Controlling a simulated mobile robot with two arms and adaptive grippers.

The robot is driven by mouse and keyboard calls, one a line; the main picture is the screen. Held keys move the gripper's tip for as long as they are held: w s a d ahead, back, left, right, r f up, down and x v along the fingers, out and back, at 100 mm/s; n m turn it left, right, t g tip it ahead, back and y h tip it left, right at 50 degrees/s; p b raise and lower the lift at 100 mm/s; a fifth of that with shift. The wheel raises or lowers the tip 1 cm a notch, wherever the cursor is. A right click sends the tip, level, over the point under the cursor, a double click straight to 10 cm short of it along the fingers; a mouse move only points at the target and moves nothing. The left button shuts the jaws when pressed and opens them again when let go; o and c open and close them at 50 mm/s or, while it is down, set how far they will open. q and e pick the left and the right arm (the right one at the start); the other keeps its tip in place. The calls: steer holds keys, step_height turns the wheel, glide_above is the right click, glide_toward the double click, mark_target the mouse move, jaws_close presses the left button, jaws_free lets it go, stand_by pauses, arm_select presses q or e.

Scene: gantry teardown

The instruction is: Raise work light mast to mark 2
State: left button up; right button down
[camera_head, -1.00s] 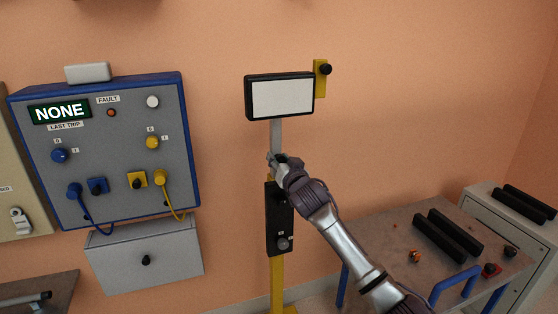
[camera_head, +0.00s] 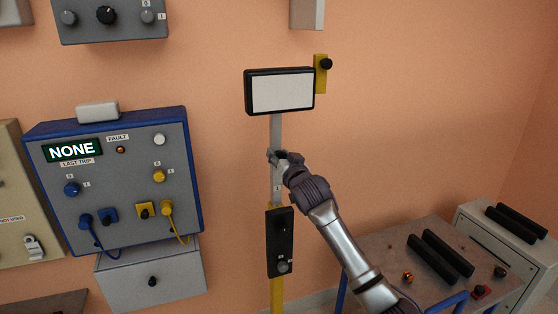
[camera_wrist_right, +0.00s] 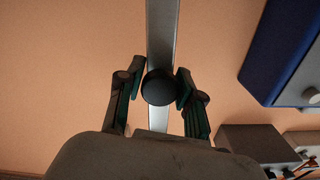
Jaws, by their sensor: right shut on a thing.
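The work light has a white panel with a black frame (camera_head: 280,91) on top of a thin grey mast (camera_head: 276,135). The mast comes up out of a black housing (camera_head: 279,243) on a yellow post (camera_head: 277,294). The housing has a dark knob (camera_head: 284,267) low on its front. My right gripper (camera_head: 275,156) is at the mast, between lamp and housing. In the right wrist view it is shut on a round black knob (camera_wrist_right: 158,87) in front of the mast. A small mark shows on the mast below the gripper, too small to read surely. My left gripper is out of view.
A yellow plate with a black knob (camera_head: 321,74) stands beside the lamp. A blue-edged panel (camera_head: 120,180) with plugs and a grey drawer box (camera_head: 150,268) are on the left. A bench (camera_head: 385,255) with black bars is at the right. A grey box (camera_head: 307,12) hangs above the lamp.

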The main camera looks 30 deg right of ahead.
steer(key=shift+r, duration=0.9)
steer(key=c, duration=0.8)
jaws_free()
steer(key=shift+f, duration=0.1)
steer(key=v, duration=1.2)
steer(key=shift+f, duration=0.1)
